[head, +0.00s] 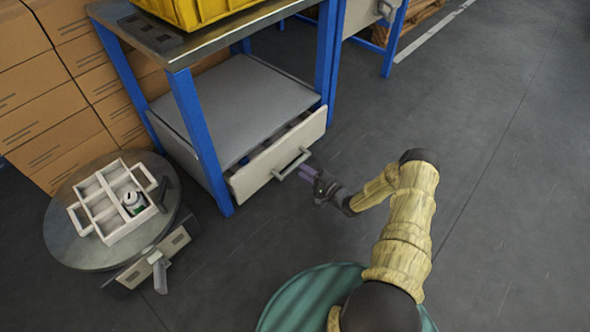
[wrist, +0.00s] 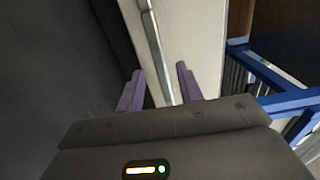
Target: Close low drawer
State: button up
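The low drawer (head: 277,158) is a pale box under the blue-legged workbench, and its front stands a little out past the bench legs. A grey bar handle (head: 292,164) runs across its front. My gripper (head: 308,174) is in front of the drawer at the right end of the handle. In the wrist view the two purple fingers of my gripper (wrist: 159,83) are apart. The drawer front (wrist: 190,45) lies beyond them, and the handle (wrist: 155,45) runs up from between the fingers. Whether the fingers touch the handle I cannot tell.
A round table (head: 62,232) with a white divided tray (head: 112,238) stands at the left. Stacked cardboard boxes (head: 40,110) are behind it. A yellow crate (head: 190,12) sits on the workbench top. The floor at the right is clear.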

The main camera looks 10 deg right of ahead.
aim_at(295, 164)
jog(key=b+x, duration=0.2)
jog(key=x, duration=0.3)
jog(key=shift+w, duration=0.1)
jog(key=shift+c, duration=0.3)
grip_shut()
